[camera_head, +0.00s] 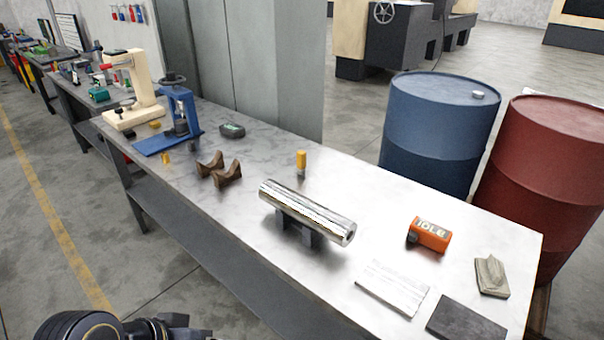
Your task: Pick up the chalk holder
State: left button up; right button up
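A small upright yellow piece with a dark grey lower end (301,161) stands on the metal bench, behind the shiny cylinder; it may be the chalk holder, but I cannot tell for sure. Nothing touches it. Part of my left arm shows at the bottom left edge, with what looks like its dark gripper (186,330), in front of the bench and well away from the yellow piece. The frame's edge cuts it off, so its fingers cannot be made out. My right gripper is not in view.
The bench (265,146) holds a shiny cylinder (307,212) on dark supports, brown V-shaped blocks (222,170), a blue press (178,118), an orange device (429,235), a white sheet (392,288) and a dark plate (465,320). Blue (440,125) and red (550,170) barrels stand behind.

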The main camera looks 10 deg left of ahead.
aim_at(301, 155)
jog(key=z, duration=0.35)
jog(key=j+z, duration=0.15)
jog(key=z, duration=0.2)
jog(key=j+z, duration=0.1)
jog(key=z, duration=0.25)
jog(key=j+z, duration=0.3)
jog(key=j, duration=0.2)
jog(key=j+z, duration=0.3)
jog(key=j, duration=0.15)
jog(key=k+j+z, duration=0.3)
jog(key=j, duration=0.8)
jog(key=k+j, duration=0.15)
jog(key=j, duration=0.7)
jog(key=i+z, duration=0.05)
